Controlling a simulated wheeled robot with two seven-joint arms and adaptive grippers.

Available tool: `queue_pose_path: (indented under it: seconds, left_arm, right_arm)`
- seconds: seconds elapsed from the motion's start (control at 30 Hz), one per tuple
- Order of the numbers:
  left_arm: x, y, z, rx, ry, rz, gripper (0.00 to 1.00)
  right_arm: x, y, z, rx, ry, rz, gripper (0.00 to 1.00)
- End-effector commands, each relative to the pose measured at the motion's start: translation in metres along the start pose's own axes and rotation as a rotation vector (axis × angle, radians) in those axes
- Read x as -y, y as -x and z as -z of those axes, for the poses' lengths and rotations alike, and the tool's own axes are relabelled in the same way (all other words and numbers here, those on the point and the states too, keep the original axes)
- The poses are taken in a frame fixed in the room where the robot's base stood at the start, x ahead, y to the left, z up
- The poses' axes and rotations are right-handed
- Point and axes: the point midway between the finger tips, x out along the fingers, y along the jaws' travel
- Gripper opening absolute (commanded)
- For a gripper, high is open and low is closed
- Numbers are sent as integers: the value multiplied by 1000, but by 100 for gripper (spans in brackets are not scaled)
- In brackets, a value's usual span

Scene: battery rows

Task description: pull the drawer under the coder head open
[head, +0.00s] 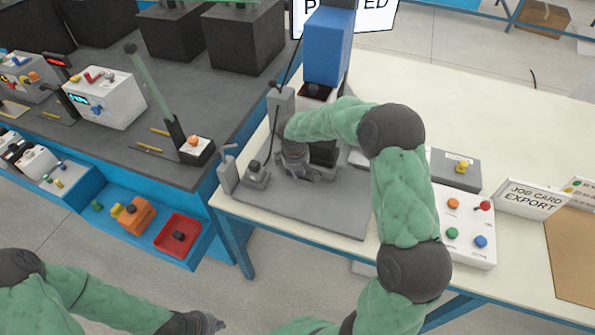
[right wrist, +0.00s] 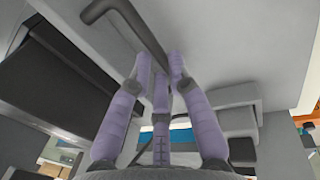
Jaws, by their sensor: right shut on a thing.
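The blue coder head (head: 328,48) stands at the back of a grey base plate (head: 330,215) on the cream table. My right arm reaches over the plate and hides much of what is under the head, so how far out the drawer is cannot be told. My right gripper (head: 299,168) is low beside a dark block (head: 323,153). In the right wrist view, its fingers (right wrist: 163,68) are shut on a dark bent bar (right wrist: 128,18), which looks like the drawer handle. My left gripper (head: 207,322) is low at the bottom edge, away from the table; its opening is unclear.
A grey post (head: 281,110) and a small lever unit (head: 228,168) stand left of my right gripper. A button panel (head: 467,228), a grey box (head: 455,170) and a job card sign (head: 533,197) are to the right. A dark bench (head: 160,85) is at left.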

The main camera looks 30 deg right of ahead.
Motion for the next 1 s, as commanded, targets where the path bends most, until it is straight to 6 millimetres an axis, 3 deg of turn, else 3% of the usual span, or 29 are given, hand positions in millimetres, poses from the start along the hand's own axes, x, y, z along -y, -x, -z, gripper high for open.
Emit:
queue_pose_path:
  seconds: [0.53,0.7,0.97,1.0]
  left_arm:
    - [5,-14,0,0,0,0,0]
    - [5,-15,0,0,0,0,0]
    - [5,-14,1,0,0,0,0]
    - [5,-14,0,0,0,0,0]
  right_arm:
    - [119,22,3,-1,5,2,0]
    - [131,25,2,-1,2,1,0]
    - [131,25,2,-1,0,1,0]
    - [131,25,2,-1,0,1,25]
